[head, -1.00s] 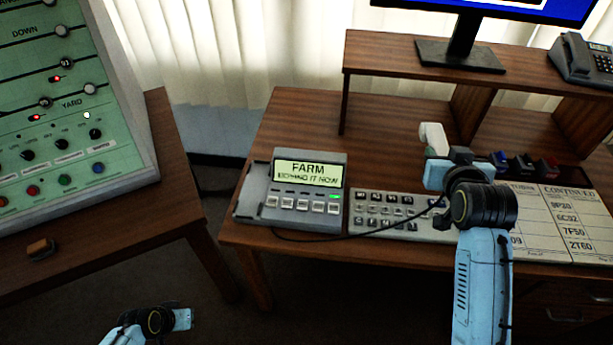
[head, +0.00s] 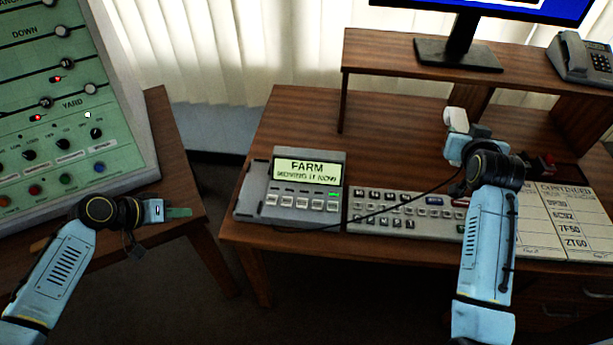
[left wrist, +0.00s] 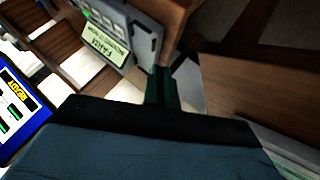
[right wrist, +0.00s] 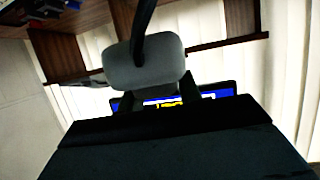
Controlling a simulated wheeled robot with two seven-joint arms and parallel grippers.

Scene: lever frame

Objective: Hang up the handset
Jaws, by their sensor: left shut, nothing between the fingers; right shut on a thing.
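The handset (head: 456,119) is held by my right gripper (head: 456,145), upright over the right part of the desk; only a pale end shows in the head view. In the right wrist view its grey end (right wrist: 145,64) sits between the fingers, with the dark cord running up from it. The grey phone unit (head: 290,212) lies on the desk at the middle, with a lit "FARM" display and an empty dark cradle (head: 252,190) on its left side. My left gripper (head: 178,212) is shut and empty at the side table's right edge, left of the phone unit.
A green lever panel (head: 60,120) stands on the side table at the left. A keyboard (head: 405,213) and a paper chart (head: 570,215) lie on the desk. A raised shelf (head: 400,66) holds a monitor and another phone (head: 582,58). The cord crosses over the keyboard.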

